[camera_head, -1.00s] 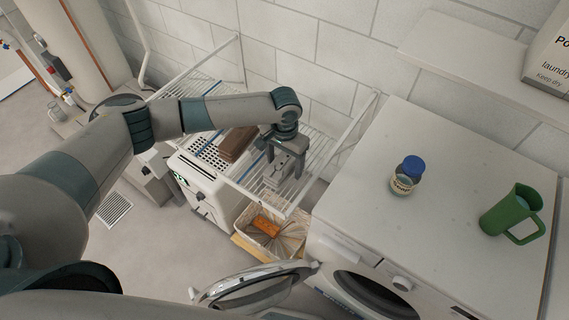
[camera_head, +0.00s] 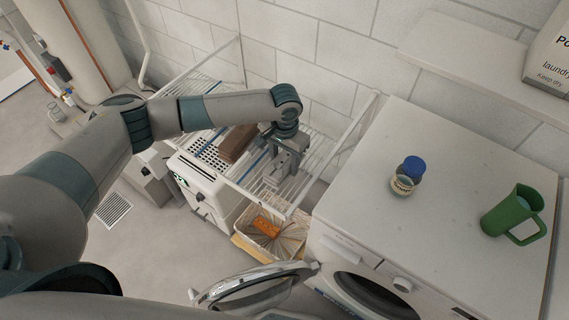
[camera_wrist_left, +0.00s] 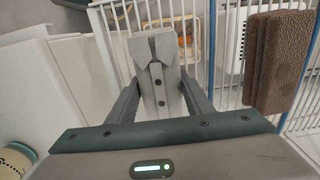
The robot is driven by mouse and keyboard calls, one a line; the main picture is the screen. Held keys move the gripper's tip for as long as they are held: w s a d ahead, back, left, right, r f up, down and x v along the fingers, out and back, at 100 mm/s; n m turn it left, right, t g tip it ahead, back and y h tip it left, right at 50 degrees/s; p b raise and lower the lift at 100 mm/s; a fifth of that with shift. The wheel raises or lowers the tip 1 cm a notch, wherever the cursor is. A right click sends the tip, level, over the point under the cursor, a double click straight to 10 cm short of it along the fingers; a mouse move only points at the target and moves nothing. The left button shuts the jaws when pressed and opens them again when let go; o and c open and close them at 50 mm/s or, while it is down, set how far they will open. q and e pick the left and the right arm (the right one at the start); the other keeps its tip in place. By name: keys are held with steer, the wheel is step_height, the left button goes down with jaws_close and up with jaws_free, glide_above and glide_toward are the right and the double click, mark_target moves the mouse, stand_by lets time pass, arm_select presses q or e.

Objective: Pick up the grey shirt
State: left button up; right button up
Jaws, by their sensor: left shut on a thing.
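The grey shirt (camera_wrist_left: 158,78), folded with a collar and dark buttons, sits between the two fingers of my left gripper (camera_wrist_left: 161,92) in the left wrist view. The gripper is shut on it, with a finger on each side. In the head view my left gripper (camera_head: 286,160) points down at the white wire rack (camera_head: 318,160). The shirt is mostly hidden there by the gripper. I cannot tell whether it still touches the rack. My right gripper is not in view.
A brown folded item (camera_head: 237,143) lies left on the rack. A basket with an orange item (camera_head: 266,226) stands below. On the white washer (camera_head: 440,170) at right are a blue-capped jar (camera_head: 407,176) and a green jug (camera_head: 515,214). The washer door (camera_head: 250,290) hangs open.

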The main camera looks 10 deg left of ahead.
mark_target(286, 161)
arm_select(q)
steer(key=r, duration=0.1)
steer(key=r+b, duration=0.1)
steer(key=r, duration=0.1)
steer(key=shift+s+d+r, duration=0.15)
steer(key=shift+s+d, duration=0.05)
steer(key=shift+d, duration=0.05)
steer(key=s+d+r+b, duration=0.3)
steer(key=s+d+r, duration=0.3)
steer(key=s+r, duration=0.1)
steer(key=shift+s+d, duration=0.35)
steer(key=shift+s, duration=0.55)
steer(key=s+a+r+n, duration=0.2)
steer(key=a+r, duration=0.1)
steer(key=a, duration=0.5)
steer(key=s+a+r+n, duration=0.2)
steer(key=a+r, duration=0.2)
steer(key=a, duration=0.3)
steer(key=shift+a+r, duration=0.15)
steer(key=shift+a, duration=0.25)
steer(key=shift+d, duration=0.1)
